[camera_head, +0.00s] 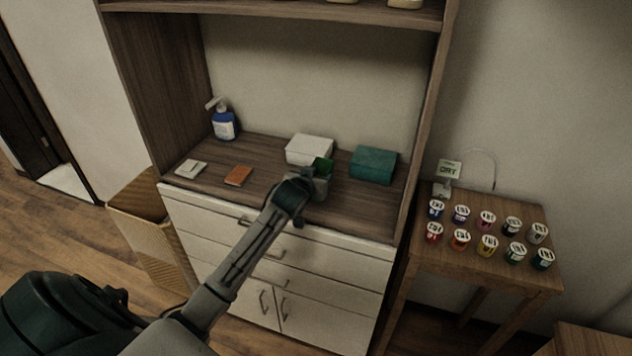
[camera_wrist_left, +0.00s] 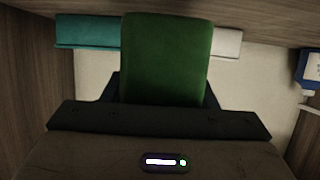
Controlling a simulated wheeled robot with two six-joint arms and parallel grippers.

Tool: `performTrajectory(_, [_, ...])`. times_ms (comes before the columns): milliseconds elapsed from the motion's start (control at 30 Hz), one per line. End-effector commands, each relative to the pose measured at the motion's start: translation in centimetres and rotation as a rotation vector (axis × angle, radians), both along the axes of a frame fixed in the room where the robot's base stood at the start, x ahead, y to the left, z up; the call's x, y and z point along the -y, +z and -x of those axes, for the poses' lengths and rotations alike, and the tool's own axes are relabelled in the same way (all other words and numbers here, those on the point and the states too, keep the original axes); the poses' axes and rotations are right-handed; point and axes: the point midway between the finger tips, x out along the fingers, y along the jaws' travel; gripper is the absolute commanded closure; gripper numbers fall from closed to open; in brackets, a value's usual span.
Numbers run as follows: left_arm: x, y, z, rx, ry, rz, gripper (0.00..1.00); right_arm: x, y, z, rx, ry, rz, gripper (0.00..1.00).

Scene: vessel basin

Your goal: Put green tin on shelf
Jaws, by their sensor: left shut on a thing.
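The green tin (camera_head: 322,166) is at the end of my left arm, over the middle of the wooden shelf (camera_head: 262,200) of the cabinet. My left gripper (camera_head: 317,181) is shut on it. In the left wrist view the green tin (camera_wrist_left: 166,58) fills the space in front of the gripper body, and the jaws (camera_wrist_left: 163,92) show at its two sides. I cannot tell whether the tin touches the shelf surface. My right gripper is in neither view.
On the shelf stand a white box (camera_head: 309,150), a teal box (camera_head: 373,165), a blue pump bottle (camera_head: 223,121), an orange-brown item (camera_head: 238,176) and a small pale item (camera_head: 190,168). An upper shelf (camera_head: 290,9) overhangs. A side table (camera_head: 487,268) holds several colored pots (camera_head: 486,244).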

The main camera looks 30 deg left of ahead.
Motion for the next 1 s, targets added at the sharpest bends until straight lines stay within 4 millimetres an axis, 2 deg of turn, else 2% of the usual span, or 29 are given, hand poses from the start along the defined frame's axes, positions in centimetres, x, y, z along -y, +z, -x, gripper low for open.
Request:
performTrajectory(100, [-0.3,-0.4,-0.3,-0.002,0.0,0.001,0.71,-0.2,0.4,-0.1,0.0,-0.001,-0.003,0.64])
performTrajectory(367, [-0.2,-3.4,-0.3,-0.002,-0.001,0.001,0.71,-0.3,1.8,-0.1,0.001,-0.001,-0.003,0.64])
performTrajectory(733, [-0.2,-4.0,-0.3,0.0,-0.001,0.0,0.71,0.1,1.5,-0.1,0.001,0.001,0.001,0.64])
performTrajectory(767, [-0.2,-3.9,-0.3,0.0,-0.001,0.0,0.42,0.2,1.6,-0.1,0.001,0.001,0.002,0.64])
performTrajectory(833, [-0.2,-3.9,-0.3,0.0,-0.001,0.0,0.28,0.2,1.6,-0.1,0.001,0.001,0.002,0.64])
performTrajectory(1000, [-0.2,-3.9,-0.3,0.0,-0.001,0.0,0.26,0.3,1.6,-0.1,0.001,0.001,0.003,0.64])
